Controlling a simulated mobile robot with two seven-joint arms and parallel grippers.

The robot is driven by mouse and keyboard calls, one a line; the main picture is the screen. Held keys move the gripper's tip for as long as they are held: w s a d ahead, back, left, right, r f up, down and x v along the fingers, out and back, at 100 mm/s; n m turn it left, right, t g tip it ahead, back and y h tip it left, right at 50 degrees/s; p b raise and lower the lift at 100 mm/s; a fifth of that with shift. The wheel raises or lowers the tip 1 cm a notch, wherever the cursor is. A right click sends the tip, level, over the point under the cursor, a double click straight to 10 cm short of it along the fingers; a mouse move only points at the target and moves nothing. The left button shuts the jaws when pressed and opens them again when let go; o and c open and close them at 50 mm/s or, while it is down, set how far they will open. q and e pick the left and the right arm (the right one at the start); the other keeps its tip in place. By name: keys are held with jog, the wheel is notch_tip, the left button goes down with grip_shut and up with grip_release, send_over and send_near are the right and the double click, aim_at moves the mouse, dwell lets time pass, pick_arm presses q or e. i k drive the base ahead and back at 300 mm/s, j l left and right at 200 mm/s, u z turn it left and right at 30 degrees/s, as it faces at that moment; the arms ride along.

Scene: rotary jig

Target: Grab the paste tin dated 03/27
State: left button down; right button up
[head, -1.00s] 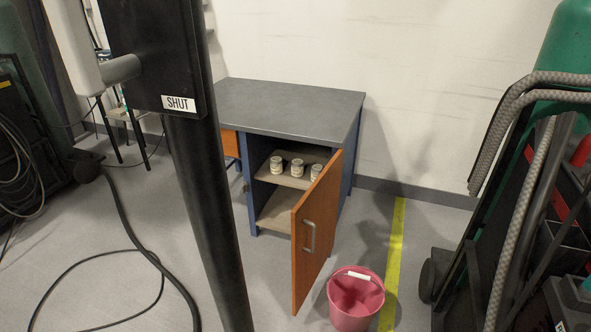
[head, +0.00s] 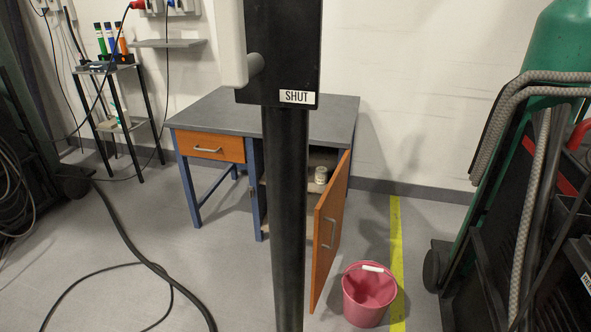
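A small pale tin (head: 321,175) stands on the upper shelf inside the open cabinet of the grey-topped desk (head: 205,108). The dates on the tins cannot be read at this size. The other tins seen a moment ago are hidden behind the black post. The orange cabinet door (head: 322,245) stands open toward me. Neither of my grippers is in view.
A black post (head: 287,200) with a box labelled SHUT (head: 296,97) stands close in front of the desk. A pink bucket (head: 369,296) sits on the floor right of the door. A welding cart (head: 520,200) fills the right side. A black cable (head: 130,235) lies on the floor at left.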

aim_at(320, 179)
jog(key=j, duration=0.4)
jog(key=k+j+z, duration=0.15)
jog(key=j, duration=0.2)
jog(key=j+z, duration=0.15)
jog(key=j, duration=0.65)
jog(key=i+j, duration=0.1)
jog(key=j, duration=0.3)
jog(key=i+j+z, duration=0.15)
jog(key=j, duration=0.25)
jog(key=i+j+z, duration=0.1)
jog(key=j, duration=0.25)
jog(key=i+j+z, duration=0.1)
jog(key=j, duration=0.3)
jog(key=i+j+z, duration=0.1)
jog(key=i+j, duration=0.15)
jog(key=i, duration=0.25)
jog(key=i+j+z, duration=0.15)
jog(key=i, duration=0.7)
